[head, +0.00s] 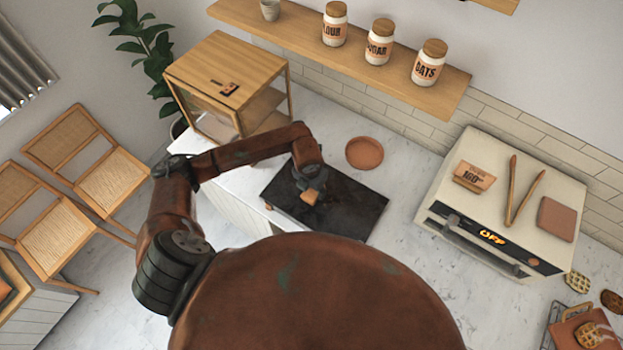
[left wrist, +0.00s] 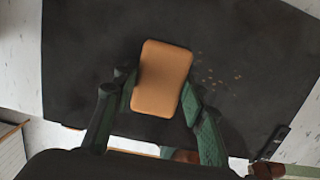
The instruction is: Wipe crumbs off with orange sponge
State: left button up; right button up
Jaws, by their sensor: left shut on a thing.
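The orange sponge (left wrist: 161,80) is between the fingers of my left gripper (left wrist: 160,100), which is shut on it. In the head view the sponge (head: 310,196) shows small under my left gripper (head: 310,188), over the dark mat (head: 352,213). In the left wrist view the dark mat (left wrist: 85,50) fills most of the picture. Small brown crumbs (left wrist: 218,75) lie on it just right of the sponge. I cannot tell whether the sponge touches the mat. My right gripper is not in view.
A round terracotta plate (head: 364,153) lies behind the mat. A wooden display case (head: 230,80) stands at the back left. A cream oven (head: 500,200) with tongs (head: 520,190) on top stands at the right. The white counter (head: 410,200) between mat and oven is clear.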

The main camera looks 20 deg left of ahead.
pick_arm(q)
notch_tip(320, 180, up, 3)
jog(key=shift+w+f, duration=0.1)
jog(key=shift+f, duration=0.1)
jog(key=shift+d+r+p, duration=0.15)
jog(key=shift+r+p, duration=0.45)
jog(key=shift+r, duration=0.1)
jog(key=shift+r+p, duration=1)
jog(key=shift+r, duration=1.1)
jog(key=shift+f, duration=0.1)
